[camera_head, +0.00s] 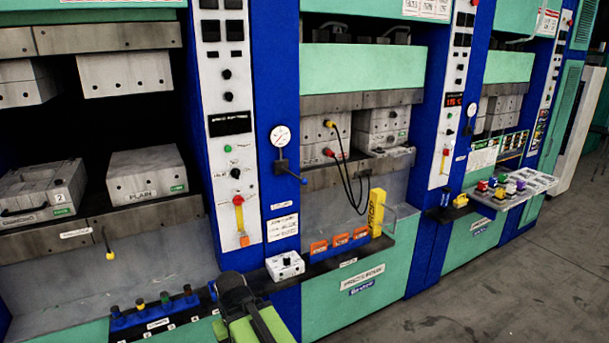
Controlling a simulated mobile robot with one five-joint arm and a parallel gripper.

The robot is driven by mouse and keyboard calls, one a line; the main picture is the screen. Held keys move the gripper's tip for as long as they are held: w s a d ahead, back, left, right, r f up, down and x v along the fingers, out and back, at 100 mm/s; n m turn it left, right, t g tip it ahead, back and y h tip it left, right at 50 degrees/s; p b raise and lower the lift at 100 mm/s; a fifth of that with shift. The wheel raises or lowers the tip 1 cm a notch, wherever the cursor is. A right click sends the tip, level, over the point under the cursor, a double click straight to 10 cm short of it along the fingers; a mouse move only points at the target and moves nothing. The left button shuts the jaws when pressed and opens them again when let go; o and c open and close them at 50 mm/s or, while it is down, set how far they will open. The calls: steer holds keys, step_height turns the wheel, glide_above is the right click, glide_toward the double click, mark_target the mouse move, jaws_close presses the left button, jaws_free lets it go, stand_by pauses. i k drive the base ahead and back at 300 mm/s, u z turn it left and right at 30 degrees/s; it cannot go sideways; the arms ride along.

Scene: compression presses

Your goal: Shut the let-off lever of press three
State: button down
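Below a round pressure gauge (280,136) on the blue post between the left and middle presses is a small valve lever (290,172) with a dark stem and blue tip, slanting down to the right. A second gauge (471,109) is on the farther post; any lever below it is too small to make out. I cannot read which press is number three, nor tell for sure which lever is the let-off lever. My gripper (236,290) shows as a dark shape at the bottom, below and left of the near lever and apart from it. Its fingers cannot be made out.
A white box (285,266) and orange blocks (340,240) sit on the ledge right of my gripper. A yellow block (377,212) stands upright there. Colour-topped pegs (165,299) stand left. A tray of coloured parts (505,190) juts out farther right. The grey floor (510,280) is clear.

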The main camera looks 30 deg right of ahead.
mark_target(303, 181)
steer(key=z, duration=0.05)
steer(key=i, duration=0.95)
steer(key=u, duration=0.05)
